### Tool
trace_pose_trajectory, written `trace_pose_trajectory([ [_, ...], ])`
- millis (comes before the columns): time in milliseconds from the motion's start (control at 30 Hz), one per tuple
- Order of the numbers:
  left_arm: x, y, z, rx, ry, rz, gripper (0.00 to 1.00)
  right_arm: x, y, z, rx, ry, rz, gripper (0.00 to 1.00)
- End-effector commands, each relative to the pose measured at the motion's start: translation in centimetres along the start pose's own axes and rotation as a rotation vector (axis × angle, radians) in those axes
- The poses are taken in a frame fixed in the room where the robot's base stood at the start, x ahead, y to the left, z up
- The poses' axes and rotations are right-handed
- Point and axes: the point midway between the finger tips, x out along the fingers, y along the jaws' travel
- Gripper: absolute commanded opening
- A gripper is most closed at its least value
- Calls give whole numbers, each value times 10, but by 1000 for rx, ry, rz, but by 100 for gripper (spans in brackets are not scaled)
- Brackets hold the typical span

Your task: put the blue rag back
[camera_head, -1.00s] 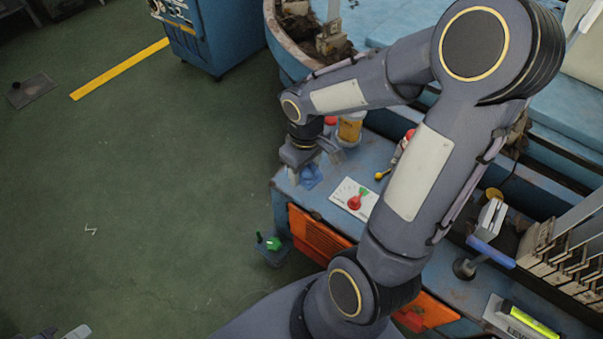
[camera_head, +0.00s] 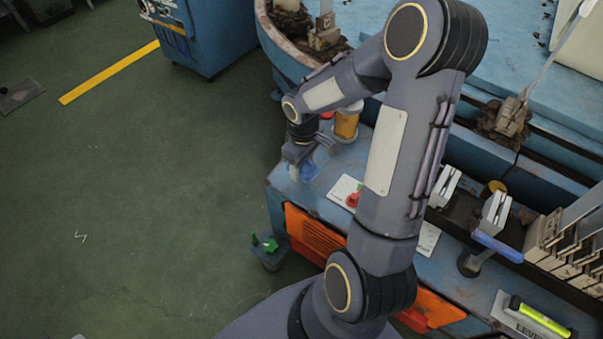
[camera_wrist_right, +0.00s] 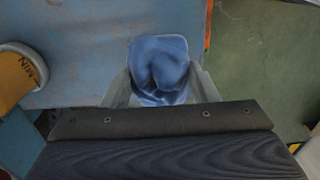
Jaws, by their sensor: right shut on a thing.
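The blue rag (camera_wrist_right: 158,65) is a bunched cloth between the two fingers of my right gripper (camera_wrist_right: 160,88) in the right wrist view. The gripper is shut on it, at the left end of the blue bench (camera_wrist_right: 85,60). In the head view my right gripper (camera_head: 297,168) points down over that bench corner, and a bit of the blue rag (camera_head: 309,171) shows beside it. I cannot tell whether the rag touches the bench top. My left gripper is not in view.
A yellow container (camera_head: 346,124) stands close behind the gripper; it also shows in the right wrist view (camera_wrist_right: 18,75). A white card (camera_head: 342,188) with a red knob lies to the right. A pedestal with a green piece (camera_head: 268,244) stands in front. Green floor lies open at left.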

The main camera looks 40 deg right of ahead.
Motion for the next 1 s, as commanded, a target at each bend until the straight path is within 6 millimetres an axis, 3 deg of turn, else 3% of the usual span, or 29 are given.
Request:
trace_pose_trajectory([
  [167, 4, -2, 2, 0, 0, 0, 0, 10, 4, -6, 1, 0, 0, 32],
  [400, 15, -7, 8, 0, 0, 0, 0, 43, 6, -10, 0, -1, -1, 32],
  [800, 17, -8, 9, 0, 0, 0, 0, 48, 6, -10, 0, 1, 0, 32],
  [833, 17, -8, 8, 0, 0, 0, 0, 48, 6, -10, 0, 1, 0, 55],
  [1000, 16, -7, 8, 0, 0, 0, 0, 47, 6, -10, 0, 1, 0, 75],
])
